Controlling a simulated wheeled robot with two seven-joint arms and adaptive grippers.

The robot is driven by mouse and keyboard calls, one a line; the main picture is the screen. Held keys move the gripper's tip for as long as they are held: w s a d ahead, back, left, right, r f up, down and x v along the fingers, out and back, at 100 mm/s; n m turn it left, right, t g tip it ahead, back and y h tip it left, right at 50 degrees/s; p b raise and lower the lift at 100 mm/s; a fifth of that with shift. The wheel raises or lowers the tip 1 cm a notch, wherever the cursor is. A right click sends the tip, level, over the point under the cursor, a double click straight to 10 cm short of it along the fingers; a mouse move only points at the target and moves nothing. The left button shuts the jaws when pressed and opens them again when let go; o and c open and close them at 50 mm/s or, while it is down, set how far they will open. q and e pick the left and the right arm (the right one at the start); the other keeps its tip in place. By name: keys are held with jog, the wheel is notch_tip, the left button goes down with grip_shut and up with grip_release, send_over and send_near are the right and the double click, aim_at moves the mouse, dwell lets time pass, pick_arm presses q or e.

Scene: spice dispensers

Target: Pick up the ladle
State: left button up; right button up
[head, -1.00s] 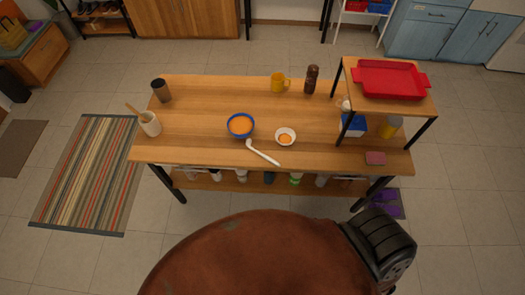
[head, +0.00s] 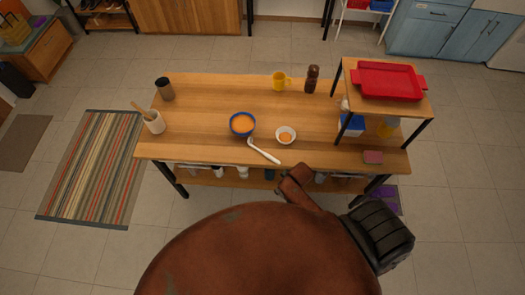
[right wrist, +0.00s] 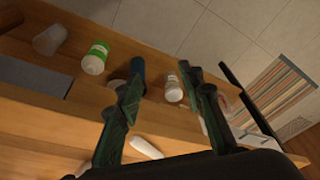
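The white ladle (head: 266,153) lies on the wooden table near its front edge, between and in front of two bowls. My right arm shows at the table's front edge in the head view, to the right of the ladle and apart from it; its fingertips cannot be made out there. In the right wrist view my right gripper (right wrist: 161,68) is open, with two dark green fingers spread and nothing between them. A white elongated piece (right wrist: 145,147) near the finger bases looks like part of the ladle. My left gripper is not in view.
A blue bowl (head: 242,124) and a small white bowl (head: 291,130) stand behind the ladle. A raised shelf with a red tray (head: 389,80) is at the right. Several bottles, including a green-labelled one (right wrist: 95,59), stand on the lower shelf. The table's left middle is clear.

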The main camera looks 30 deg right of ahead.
jog(key=w+a+r+n, duration=0.2)
jog(key=w+r, duration=0.1)
jog(key=w, duration=0.6)
notch_tip(320, 180, up, 6)
jog(key=g+h+p, duration=0.1)
jog(key=g, duration=0.1)
send_over(269, 156)
jog(key=shift+w+r+n, duration=0.15)
jog(key=shift+w+n, duration=0.15)
jog(key=shift+n, duration=0.1)
jog(key=shift+d+f, duration=0.15)
jog(key=shift+f, duration=0.8)
jog(key=f, duration=0.5)
jog(key=shift+s+p, duration=0.35)
jog(key=shift+p, duration=0.05)
jog(key=shift+f, duration=0.3)
jog(key=shift+c, duration=0.2)
grip_shut()
